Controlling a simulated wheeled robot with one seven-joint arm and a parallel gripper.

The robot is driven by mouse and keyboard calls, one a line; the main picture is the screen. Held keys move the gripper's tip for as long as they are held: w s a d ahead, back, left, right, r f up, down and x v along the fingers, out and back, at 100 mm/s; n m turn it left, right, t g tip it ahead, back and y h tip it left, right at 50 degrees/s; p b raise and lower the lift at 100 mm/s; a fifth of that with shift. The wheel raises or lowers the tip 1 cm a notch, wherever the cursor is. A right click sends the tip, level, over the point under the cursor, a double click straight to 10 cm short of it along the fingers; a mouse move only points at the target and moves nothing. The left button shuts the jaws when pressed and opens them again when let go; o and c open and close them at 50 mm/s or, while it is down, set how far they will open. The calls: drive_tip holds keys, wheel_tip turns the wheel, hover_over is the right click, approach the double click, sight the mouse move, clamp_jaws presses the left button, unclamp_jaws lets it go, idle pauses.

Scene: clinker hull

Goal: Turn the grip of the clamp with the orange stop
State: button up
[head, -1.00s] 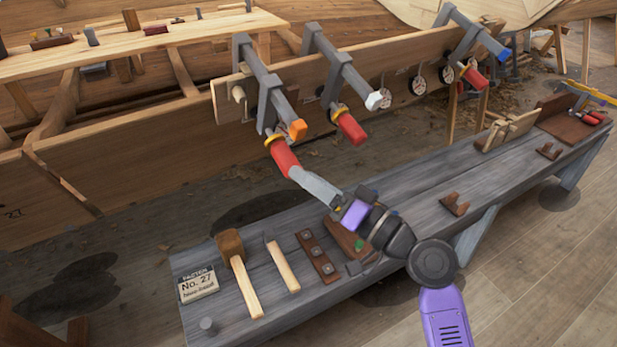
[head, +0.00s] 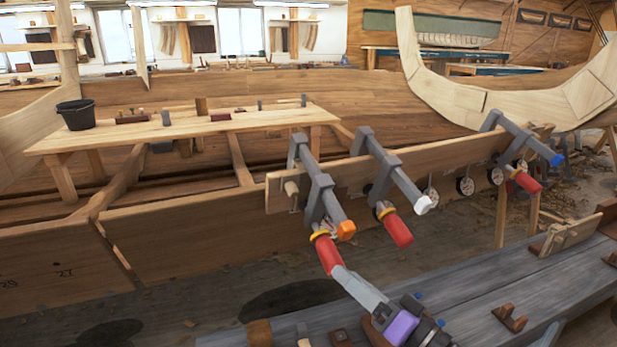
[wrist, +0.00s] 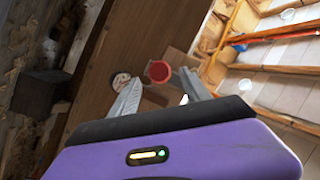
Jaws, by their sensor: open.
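The clamp (head: 318,190) with the orange stop (head: 346,230) hangs at the near end of the plank, leftmost of several grey clamps. Its red grip (head: 327,252) points down toward my gripper (head: 337,270), below a yellow collar. My gripper is open, its fingers at the lower end of the red grip. In the wrist view, a round red end (wrist: 159,71) shows between the two fingers of my gripper (wrist: 160,80), with gaps on both sides. How far the fingers overlap the grip is hard to tell.
A clamp with a white stop (head: 423,204) is close on the right; one with a blue stop (head: 556,159) is farther off. The grey bench (head: 460,300) lies below my arm. The plank (head: 450,162) runs behind the clamps.

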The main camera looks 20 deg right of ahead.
sight(322, 246)
drive_tip(key=w+n+h+p, duration=0.1)
drive_tip(key=w+p, duration=0.2)
drive_tip(key=p, duration=0.2)
drive_tip(key=w+a+r+n+h+p, duration=0.1)
drive_tip(key=w+n+h+p, duration=0.1)
drive_tip(key=p, duration=0.3)
drive_tip(key=w+a+n+h+p, duration=0.1)
drive_tip(key=w+n+h+p, duration=0.1)
drive_tip(key=w+p, duration=0.2)
drive_tip(key=shift+w+a+r+p, duration=0.25)
drive_tip(key=shift+r+p, duration=0.05)
drive_tip(key=shift+p, duration=0.4)
drive_tip(key=shift+f, duration=0.1)
clamp_jaws()
